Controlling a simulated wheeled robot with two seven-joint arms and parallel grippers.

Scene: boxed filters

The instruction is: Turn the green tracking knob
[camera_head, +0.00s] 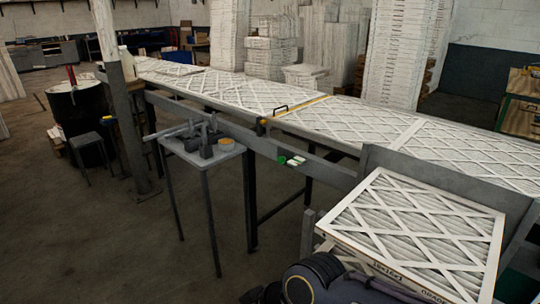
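A small green part (281,158), which looks like the green knob, sits on the grey side rail of the long conveyor, near the middle of the camera_head view. A small pale piece with some green (296,161) is just right of it. Both are too small to make out their shape or how they are turned. A dark rounded part of my own arm shows at the bottom edge, beside the large boxed filter at the lower right. No gripper fingers show, and nothing touches the green part.
The conveyor (345,143) carries several white lattice filters. A large boxed filter (415,235) lies at the lower right, near the rail. A small grey table (203,153) with metal tools and an orange round item stands left of the green part. Open floor lies below the rail.

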